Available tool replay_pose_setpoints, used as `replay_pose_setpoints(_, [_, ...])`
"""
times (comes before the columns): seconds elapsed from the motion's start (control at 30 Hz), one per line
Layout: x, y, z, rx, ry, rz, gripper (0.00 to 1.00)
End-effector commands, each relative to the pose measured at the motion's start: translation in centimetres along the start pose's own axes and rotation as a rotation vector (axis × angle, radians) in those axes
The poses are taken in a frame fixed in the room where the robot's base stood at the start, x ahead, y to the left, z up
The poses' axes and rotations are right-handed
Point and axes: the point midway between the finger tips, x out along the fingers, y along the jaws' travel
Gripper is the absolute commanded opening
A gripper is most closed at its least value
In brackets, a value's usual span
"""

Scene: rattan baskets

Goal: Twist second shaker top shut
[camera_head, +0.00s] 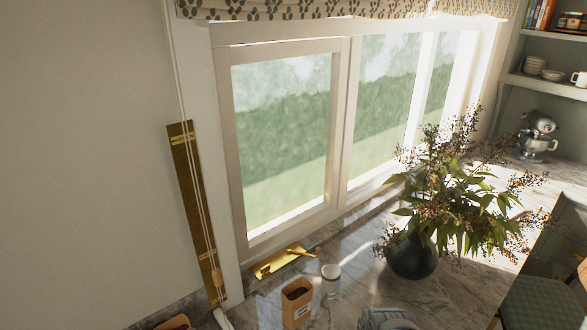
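A small white cylinder (331,279) with a pale top stands upright on the marble counter, below the window and right of a tan box. It may be a shaker; it is too small to tell how its top sits. I cannot make out a second shaker for sure. My gripper does not show in this view.
The tan open box (297,308) holds something dark. A gold piece (283,262) is at the window sill. A dark round vase (411,257) with wide, leafy branches stands to the right. A grey-blue object (388,319) is cut off at the bottom edge. Marble counter (355,255) lies bare between them.

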Motion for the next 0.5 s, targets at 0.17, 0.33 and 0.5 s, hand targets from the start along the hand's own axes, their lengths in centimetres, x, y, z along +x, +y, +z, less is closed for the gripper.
replay_pose_setpoints(0.17, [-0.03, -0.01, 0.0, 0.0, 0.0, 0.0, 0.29])
replay_pose_setpoints(0.33, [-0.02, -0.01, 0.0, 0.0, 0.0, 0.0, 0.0])
replay_pose_setpoints(0.5, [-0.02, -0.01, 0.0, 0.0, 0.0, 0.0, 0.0])
